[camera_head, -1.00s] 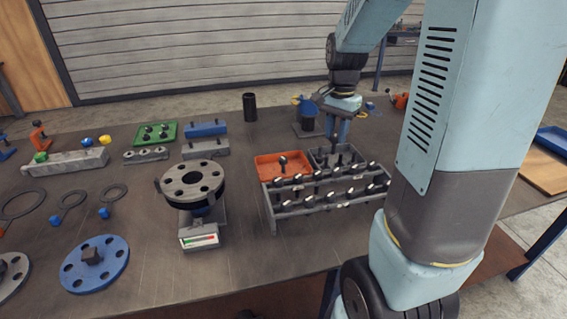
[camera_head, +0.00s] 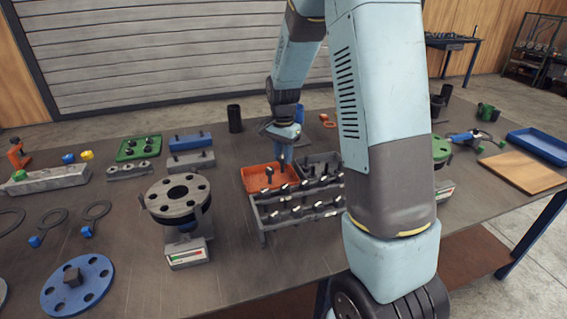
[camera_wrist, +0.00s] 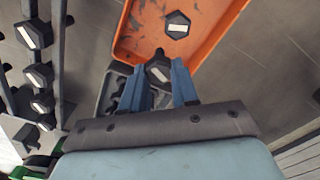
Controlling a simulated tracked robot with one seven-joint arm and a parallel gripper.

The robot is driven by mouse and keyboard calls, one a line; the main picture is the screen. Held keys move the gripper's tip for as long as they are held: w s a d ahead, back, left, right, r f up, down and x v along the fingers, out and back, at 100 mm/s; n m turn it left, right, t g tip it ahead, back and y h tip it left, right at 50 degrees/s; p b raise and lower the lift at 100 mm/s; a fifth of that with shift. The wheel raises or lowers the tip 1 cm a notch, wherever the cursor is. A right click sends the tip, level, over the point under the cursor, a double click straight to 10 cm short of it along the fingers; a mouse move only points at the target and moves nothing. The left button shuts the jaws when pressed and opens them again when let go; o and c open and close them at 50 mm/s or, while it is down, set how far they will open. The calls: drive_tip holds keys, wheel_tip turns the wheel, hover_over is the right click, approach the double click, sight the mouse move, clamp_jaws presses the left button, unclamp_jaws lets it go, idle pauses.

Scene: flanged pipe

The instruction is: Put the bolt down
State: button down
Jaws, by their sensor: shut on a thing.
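My gripper (camera_wrist: 160,85) is shut on a dark bolt (camera_wrist: 158,69), whose head shows between the two blue fingers in the wrist view. In the head view my gripper (camera_head: 284,155) is above the right part of the orange tray (camera_head: 251,185), near its border with the grey bin (camera_head: 333,157). The held bolt cannot be made out there. The orange tray (camera_wrist: 222,38) also shows in the wrist view, with one loose hex-head bolt (camera_wrist: 178,25) lying apart from the held one. The grey bin (camera_wrist: 108,92) is partly hidden behind my fingers.
A rack (camera_head: 262,216) with several bolts stands directly in front of the tray and bin. A flange (camera_head: 178,196) on a stand is to the left. A black cylinder (camera_head: 235,119) stands behind. My arm hides the table to the right of the rack.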

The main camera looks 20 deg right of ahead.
sight(282, 156)
drive_tip(key=shift+w+a+f, duration=0.15)
drive_tip(key=shift+w+f, duration=0.05)
drive_tip(key=shift+f, duration=1.6)
drive_tip(key=c, duration=0.8)
unclamp_jaws()
drive_tip(key=shift+c, duration=0.2)
